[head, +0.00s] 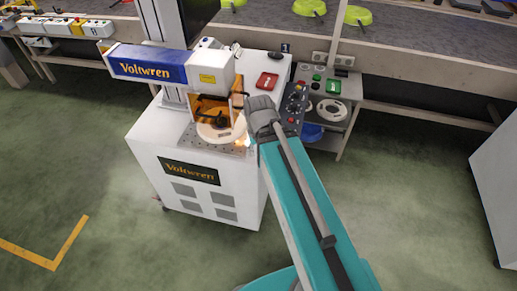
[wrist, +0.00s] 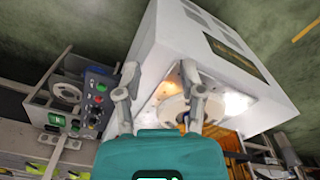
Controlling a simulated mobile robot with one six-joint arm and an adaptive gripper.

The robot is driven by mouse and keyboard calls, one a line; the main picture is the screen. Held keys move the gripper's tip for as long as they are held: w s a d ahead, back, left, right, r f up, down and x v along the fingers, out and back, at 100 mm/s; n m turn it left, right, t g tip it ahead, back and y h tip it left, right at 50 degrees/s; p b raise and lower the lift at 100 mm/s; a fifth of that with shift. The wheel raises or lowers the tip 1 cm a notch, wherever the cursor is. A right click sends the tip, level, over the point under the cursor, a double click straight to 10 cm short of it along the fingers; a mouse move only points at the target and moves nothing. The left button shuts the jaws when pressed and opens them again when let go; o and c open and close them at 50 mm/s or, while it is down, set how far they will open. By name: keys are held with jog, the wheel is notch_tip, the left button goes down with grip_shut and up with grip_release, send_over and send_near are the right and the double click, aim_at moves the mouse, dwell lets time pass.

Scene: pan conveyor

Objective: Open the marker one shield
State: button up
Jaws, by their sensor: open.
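The marker (head: 190,150) is a white cabinet with a blue-and-white "Voltwren" head over its metal work plate. Its orange shield (head: 205,103) shows below the head, around a pale round fixture (head: 208,133) with a dark part above it. I cannot tell how far the shield is raised. In the wrist view the orange shield (wrist: 229,138) is at lower right, partly behind a finger, beside the fixture (wrist: 172,108). My gripper (wrist: 159,72) is open and empty, its fingers spread in front of the marker's work area. In the head view my arm hides most of the gripper.
A control panel with knobs (head: 296,103) stands right of the marker, close to my arm. Beyond it is a small stand (head: 345,88) with a white ring. Floor is clear at left front.

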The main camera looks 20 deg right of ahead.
jog(key=m+t+y+b, duration=0.6)
jog(key=t+y+b, duration=0.2)
jog(key=y+b, duration=0.45)
send_near(246, 100)
jog(key=shift+y, duration=0.55)
jog(key=d, duration=0.1)
jog(key=s+d+p, duration=0.1)
jog(key=d, duration=0.1)
jog(key=shift+s+d+f, duration=0.2)
jog(key=shift+s+d, duration=0.1)
jog(key=shift+s, duration=0.05)
jog(key=shift+b+x, duration=1.25)
jog(key=shift+x, duration=5.65)
jog(key=shift+f, duration=0.15)
